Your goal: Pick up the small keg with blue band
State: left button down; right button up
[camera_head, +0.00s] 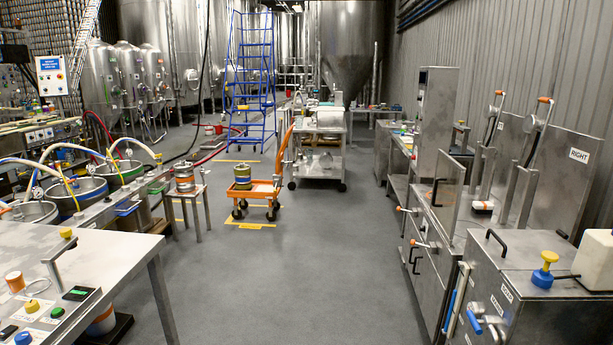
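A small steel keg (184,178) with a reddish band stands upright on a metal stool (187,193), left of centre. Neither of my grippers is in view.
A metal table (115,252) fills the near left, and a steel machine line (440,225) runs along the right. Open grey floor (285,275) lies between them. A steel trolley (322,150) and a blue ladder (250,75) stand farther back.

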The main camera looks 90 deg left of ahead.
aim_at(243, 172)
jog(key=u, duration=3.25)
jog(key=i+z, duration=0.35)
jog(key=i, duration=1)
jog(key=i+l, duration=0.1)
jog(key=i, duration=4.85)
jog(key=l+z, duration=0.05)
jog(key=l, duration=0.05)
